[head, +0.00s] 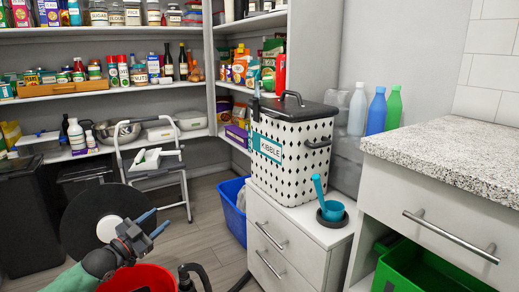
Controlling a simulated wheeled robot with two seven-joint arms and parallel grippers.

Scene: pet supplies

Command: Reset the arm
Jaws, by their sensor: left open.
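My left gripper (156,222) is at the lower left of the head view, with its blue-tipped fingers apart and nothing between them. It is in front of a black round disc with a white centre (108,230) and above a red bucket (150,275). My left arm (95,265) comes in from the lower left corner. My right gripper is not seen.
A white patterned kibble bin (290,180) and a blue scoop (333,210) in a dark round holder stand on a white cabinet (285,240) to the right. A grey step stool (155,165), blue bin (232,210) and granite counter (455,150) are nearby. Shelves line the back.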

